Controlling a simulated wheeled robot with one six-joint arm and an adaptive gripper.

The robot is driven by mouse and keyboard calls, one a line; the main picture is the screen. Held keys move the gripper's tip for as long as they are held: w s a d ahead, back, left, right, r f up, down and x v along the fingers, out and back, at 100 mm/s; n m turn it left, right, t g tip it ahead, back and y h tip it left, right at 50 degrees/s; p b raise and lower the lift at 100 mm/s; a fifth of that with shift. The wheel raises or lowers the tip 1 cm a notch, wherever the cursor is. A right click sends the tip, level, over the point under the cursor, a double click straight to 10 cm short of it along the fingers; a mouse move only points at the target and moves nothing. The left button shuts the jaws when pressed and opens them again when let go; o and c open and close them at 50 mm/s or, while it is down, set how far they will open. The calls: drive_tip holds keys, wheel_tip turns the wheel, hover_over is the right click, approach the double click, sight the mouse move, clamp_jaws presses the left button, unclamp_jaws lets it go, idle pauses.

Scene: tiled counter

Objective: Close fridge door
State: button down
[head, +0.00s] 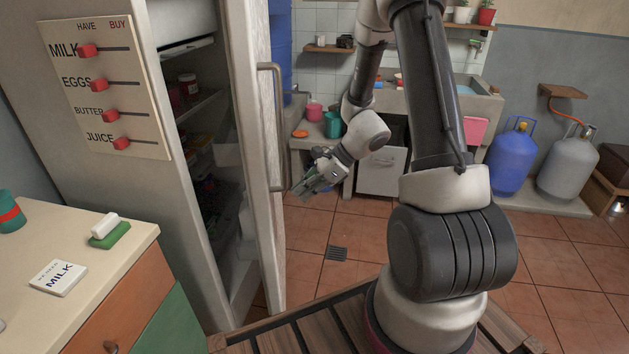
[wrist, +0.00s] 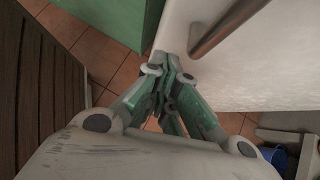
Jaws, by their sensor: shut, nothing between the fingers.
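The fridge (head: 178,262) stands at the left in the head view with its door (head: 262,150) open. Shelves with food show in the gap. The door has a long vertical metal handle (head: 277,130). My gripper (head: 303,190) is shut and empty, to the right of the door and its handle in the head view. In the wrist view my shut fingers (wrist: 172,80) are near the edge of the white door (wrist: 255,60), with the metal handle (wrist: 222,28) just beyond to the right. I cannot tell whether the fingers touch the door.
A counter (head: 105,230) with a milk card (head: 58,277) and a green eraser (head: 110,235) is at the left. A sink unit (head: 440,110) stands behind my arm. Gas bottles (head: 513,158) are at the right. The tiled floor (head: 350,235) around the door is clear.

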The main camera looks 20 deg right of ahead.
drive_tip(key=shift+w+a+f, duration=0.25)
drive_tip(key=shift+w+a, duration=0.05)
drive_tip(key=shift+a, duration=0.6)
drive_tip(key=shift+w+a+f, duration=0.3)
drive_tip(key=shift+w+a, duration=0.05)
drive_tip(key=shift+a, duration=0.55)
drive_tip(key=shift+w+a+f, duration=0.25)
drive_tip(key=shift+w+a, duration=0.05)
drive_tip(key=shift+a, duration=0.6)
